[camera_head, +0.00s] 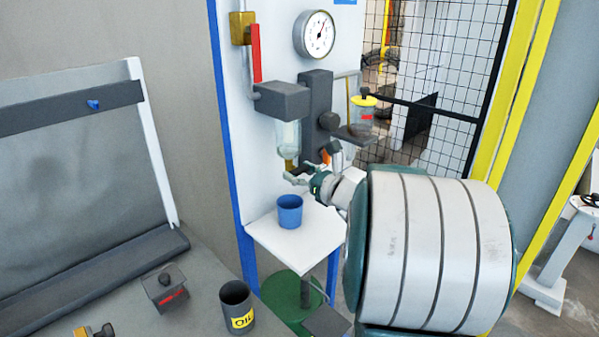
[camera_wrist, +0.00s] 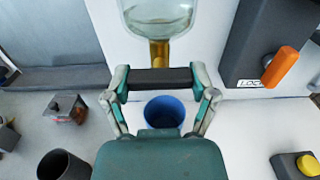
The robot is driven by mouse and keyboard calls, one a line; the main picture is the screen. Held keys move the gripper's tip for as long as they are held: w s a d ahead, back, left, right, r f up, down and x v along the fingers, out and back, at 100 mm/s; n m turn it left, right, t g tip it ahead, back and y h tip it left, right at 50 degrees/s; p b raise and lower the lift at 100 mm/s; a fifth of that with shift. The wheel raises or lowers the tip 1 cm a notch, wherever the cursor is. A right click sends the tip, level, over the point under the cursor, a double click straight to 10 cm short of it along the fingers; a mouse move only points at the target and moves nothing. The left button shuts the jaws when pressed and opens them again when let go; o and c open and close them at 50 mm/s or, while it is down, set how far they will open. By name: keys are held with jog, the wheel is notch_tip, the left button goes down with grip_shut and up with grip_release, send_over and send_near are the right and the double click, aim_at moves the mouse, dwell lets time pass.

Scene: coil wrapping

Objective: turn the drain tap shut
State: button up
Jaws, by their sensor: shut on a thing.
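The drain tap is a brass stub (camera_wrist: 159,52) under a clear filter bowl (camera_wrist: 158,18), with a dark crossbar handle (camera_wrist: 160,79) below it. In the wrist view my gripper (camera_wrist: 160,84) has one finger at each end of this handle and is shut on it. The handle lies level across the picture. In the head view the bowl (camera_head: 288,136) hangs above the brass tap (camera_head: 289,165), and my gripper (camera_head: 297,176) is at the tap; the handle is hard to make out there. The bowl holds some clear liquid.
A blue cup (camera_head: 290,212) stands on a white shelf (camera_head: 265,240) below the tap. An orange lever (camera_wrist: 281,66) is on a dark block to the right. A red-handled valve (camera_head: 256,52) and gauge (camera_head: 314,34) are above. An oil can (camera_head: 235,300) stands on the bench.

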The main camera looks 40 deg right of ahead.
jog(key=shift+r, duration=0.1)
dwell(0.4)
jog(key=o, duration=1)
jog(key=shift+o, duration=0.2)
jog(key=s, duration=1.2)
jog(key=shift+d, duration=0.45)
jog(key=shift+w, duration=0.1)
